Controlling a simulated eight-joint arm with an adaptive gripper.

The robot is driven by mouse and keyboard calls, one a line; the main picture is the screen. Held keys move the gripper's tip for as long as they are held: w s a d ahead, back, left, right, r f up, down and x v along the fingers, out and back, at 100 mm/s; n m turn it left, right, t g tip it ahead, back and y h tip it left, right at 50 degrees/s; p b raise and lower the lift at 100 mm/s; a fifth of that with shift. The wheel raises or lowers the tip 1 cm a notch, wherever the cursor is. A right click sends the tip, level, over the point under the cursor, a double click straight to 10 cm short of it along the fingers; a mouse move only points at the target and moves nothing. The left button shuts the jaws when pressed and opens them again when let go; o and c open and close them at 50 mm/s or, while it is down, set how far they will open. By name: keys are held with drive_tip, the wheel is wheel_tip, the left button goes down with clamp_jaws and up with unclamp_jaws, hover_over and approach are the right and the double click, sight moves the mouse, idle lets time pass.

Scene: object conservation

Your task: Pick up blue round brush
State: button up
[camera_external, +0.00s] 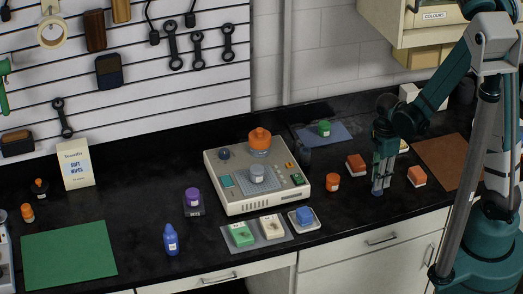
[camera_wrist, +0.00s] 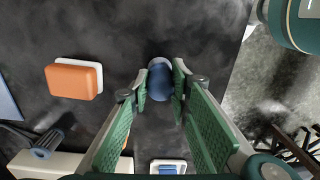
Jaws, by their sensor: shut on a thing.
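The blue round brush (camera_wrist: 160,82) shows in the wrist view as a dark blue rounded shape over the black counter. It sits between the tips of my gripper (camera_wrist: 159,80), whose two green-padded fingers are shut on its sides. In the external view my gripper (camera_external: 380,188) points down at the right part of the counter, near its front edge. The brush is hard to make out there behind the fingers. I cannot tell whether it touches the counter.
An orange and white sponge (camera_wrist: 74,78) lies left of the fingers in the wrist view. In the external view, orange blocks (camera_external: 417,176) (camera_external: 355,164) and an orange jar (camera_external: 332,182) stand nearby. A white dish with a blue block (camera_external: 304,217) and a beige device (camera_external: 222,190) are further left.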

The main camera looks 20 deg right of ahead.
drive_tip(key=shift+r, duration=0.2)
drive_tip(key=shift+r+p, duration=0.5)
drive_tip(key=shift+r, duration=4.3)
